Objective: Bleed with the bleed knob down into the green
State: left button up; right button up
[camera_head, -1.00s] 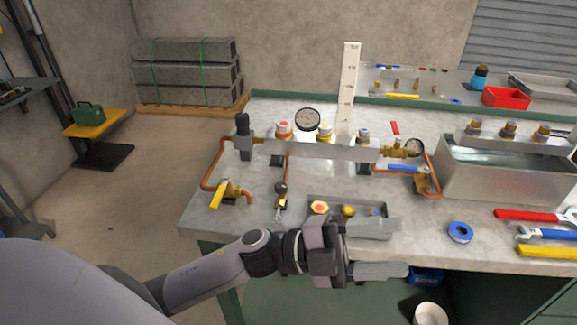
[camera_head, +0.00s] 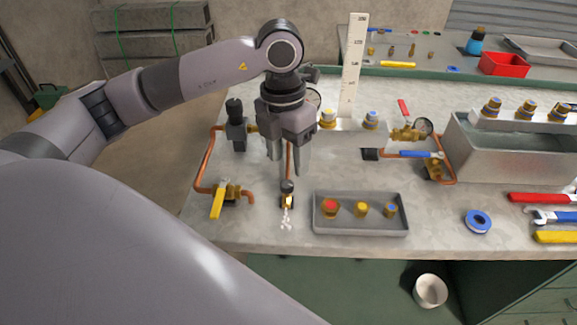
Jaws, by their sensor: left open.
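The bleed knob (camera_head: 288,186) is a small dark knob on a brass fitting near the front of the bench. A whitish streak (camera_head: 286,217) shows just below its outlet. My left gripper (camera_head: 288,162) is open and points down, its fingertips just above the knob and a little behind it in the picture. I cannot tell whether they touch it. The large round gauge (camera_head: 314,97) is mostly hidden behind my left gripper, so its needle and green zone cannot be read. My right gripper is not in view.
A grey tray (camera_head: 360,229) with brass caps lies right of the knob. A yellow-handled valve (camera_head: 217,203) is to the left. A blue tape roll (camera_head: 478,221) and colored wrenches lie right.

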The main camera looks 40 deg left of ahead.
aim_at(287, 183)
pick_arm(q)
jog(key=shift+w+a+r, duration=0.15)
jog(key=shift+a, duration=0.3)
jog(key=shift+f+y, duration=0.3)
notch_tip(287, 183, down, 6)
jog(key=shift+d+f+p, duration=0.15)
jog(key=shift+f+p, duration=0.05)
jog(key=shift+p, duration=0.25)
grip_shut()
